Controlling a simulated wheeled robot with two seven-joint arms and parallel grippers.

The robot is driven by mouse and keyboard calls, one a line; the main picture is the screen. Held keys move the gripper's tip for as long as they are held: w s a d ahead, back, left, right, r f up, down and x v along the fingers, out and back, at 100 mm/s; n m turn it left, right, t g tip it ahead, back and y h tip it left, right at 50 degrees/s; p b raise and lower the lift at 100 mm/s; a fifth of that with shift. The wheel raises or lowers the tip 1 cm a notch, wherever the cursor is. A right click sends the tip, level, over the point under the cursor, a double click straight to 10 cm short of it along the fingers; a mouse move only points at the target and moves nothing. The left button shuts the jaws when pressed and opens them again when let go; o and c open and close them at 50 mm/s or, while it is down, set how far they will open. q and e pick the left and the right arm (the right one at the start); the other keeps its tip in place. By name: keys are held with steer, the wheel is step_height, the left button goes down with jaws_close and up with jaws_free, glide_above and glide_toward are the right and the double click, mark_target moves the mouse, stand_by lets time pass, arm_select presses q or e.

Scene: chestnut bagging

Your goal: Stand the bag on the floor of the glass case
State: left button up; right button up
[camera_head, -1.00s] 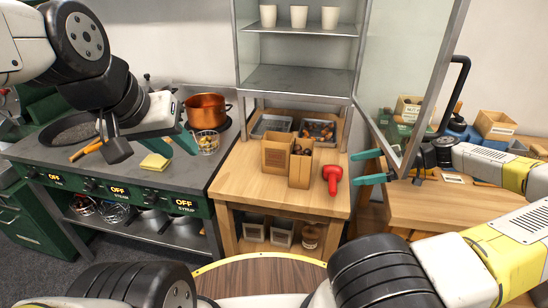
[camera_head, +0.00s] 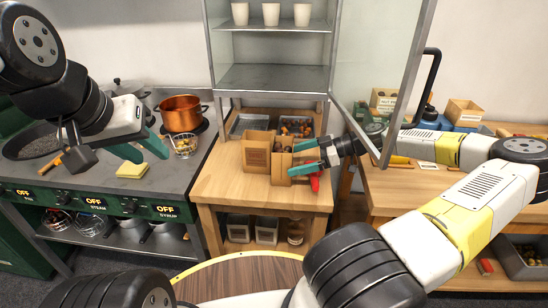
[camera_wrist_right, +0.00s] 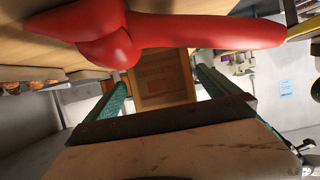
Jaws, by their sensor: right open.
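Two brown paper bags stand upright on the wooden table: a wider one (camera_head: 256,152) at left and a narrower one (camera_head: 281,166) beside it, with dark contents at its top. My right gripper (camera_head: 303,158) is open and comes from the right, its fingertips at the narrower bag's right edge. In the right wrist view this bag (camera_wrist_right: 162,84) shows ahead, between the green fingers; contact cannot be told. The glass case (camera_head: 275,78) stands behind, its lower floor bare and its glass door (camera_head: 378,70) swung open to the right. My left gripper (camera_head: 140,150) is open and empty over the stove counter.
A red tool (camera_head: 315,183) lies just beneath my right gripper and looms large in the wrist view. Trays (camera_head: 250,124) stand behind the bags. White cups (camera_head: 271,14) stand on the case's upper shelf. A copper pot (camera_head: 181,114) stands at left.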

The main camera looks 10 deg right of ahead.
mark_target(283, 162)
steer(key=x, duration=0.5)
steer(key=shift+a, duration=0.1)
steer(key=c, duration=1.6)
steer(key=shift+c, duration=0.2)
